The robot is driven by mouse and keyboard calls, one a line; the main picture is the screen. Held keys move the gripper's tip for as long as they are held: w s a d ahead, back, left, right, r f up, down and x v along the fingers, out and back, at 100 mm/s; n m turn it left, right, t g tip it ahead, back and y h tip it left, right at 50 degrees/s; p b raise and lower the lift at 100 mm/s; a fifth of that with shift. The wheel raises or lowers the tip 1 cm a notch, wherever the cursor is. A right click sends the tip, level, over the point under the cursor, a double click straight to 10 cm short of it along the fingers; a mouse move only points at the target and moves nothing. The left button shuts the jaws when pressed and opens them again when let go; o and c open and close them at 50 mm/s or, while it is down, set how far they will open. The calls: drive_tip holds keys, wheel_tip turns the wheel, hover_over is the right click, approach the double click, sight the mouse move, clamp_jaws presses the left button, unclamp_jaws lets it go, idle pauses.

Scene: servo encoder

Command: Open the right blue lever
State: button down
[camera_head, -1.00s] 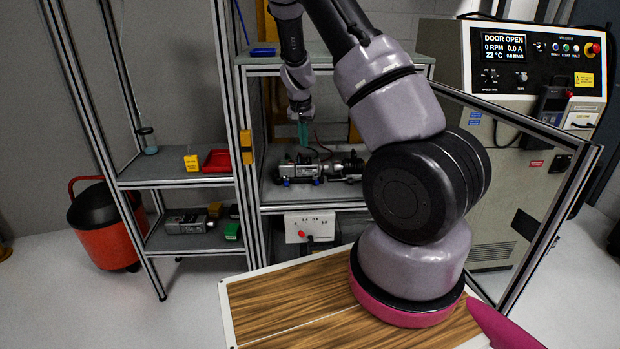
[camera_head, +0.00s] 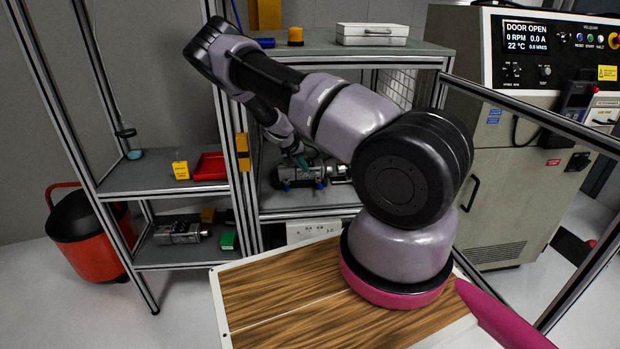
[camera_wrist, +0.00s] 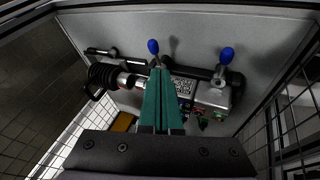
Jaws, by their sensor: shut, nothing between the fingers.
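The servo unit (camera_head: 303,176) lies on the middle shelf of the rack. Two blue levers, a left one (camera_head: 287,187) and a right one (camera_head: 320,184), show small at its front. In the wrist view the two blue knobs stand apart, one near the fingertips (camera_wrist: 153,47) and one farther right (camera_wrist: 227,55). The wrist view seems turned around, so the knob near the fingertips appears to be the right lever. My gripper (camera_wrist: 159,72), with green fingers, is shut and empty, its tips just below that knob; contact cannot be told. In the head view the gripper (camera_head: 302,161) is partly hidden.
The upper shelf (camera_head: 350,45) is above the servo, with frame posts around it. Wire mesh (camera_wrist: 285,105) flanks the shelf in the wrist view. A glass door frame (camera_head: 540,115) and the test machine (camera_head: 520,180) stand at the right.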

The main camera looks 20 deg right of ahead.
drive_tip(key=x, duration=1)
drive_tip(key=shift+d, duration=0.1)
idle(0.5)
drive_tip(key=shift+s+d+n, duration=0.1)
drive_tip(key=shift+s+n, duration=0.05)
drive_tip(key=shift+n, duration=0.25)
